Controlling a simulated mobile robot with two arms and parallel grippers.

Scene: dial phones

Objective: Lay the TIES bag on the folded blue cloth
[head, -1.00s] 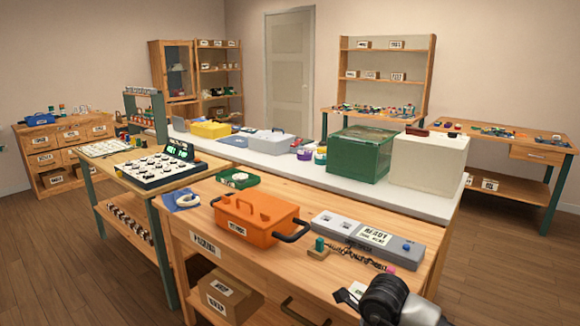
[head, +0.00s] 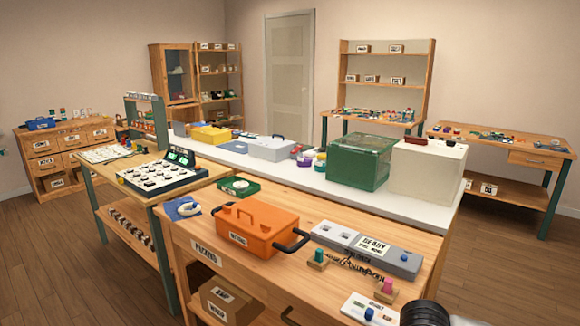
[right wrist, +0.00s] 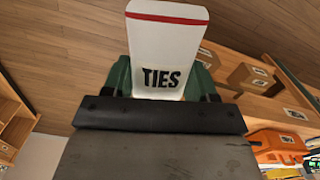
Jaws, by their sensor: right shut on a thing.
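The TIES bag (right wrist: 165,45) is white with a red stripe near its end and black lettering. My right gripper (right wrist: 162,80) is shut on it in the right wrist view, with green finger parts at its two sides. The bag does not show in the head view, where only a dark rounded part of my right arm shows at the bottom right. The folded blue cloth (head: 171,210) lies at the bench's far left corner, with a small whitish ring-like thing on it. My left gripper is not in view.
An orange toolbox (head: 244,243) with dark handles stands on the wooden bench, right of the cloth. A grey box (head: 345,241), a green tray (head: 238,193) and a white panel with pegs (head: 357,304) also take up room.

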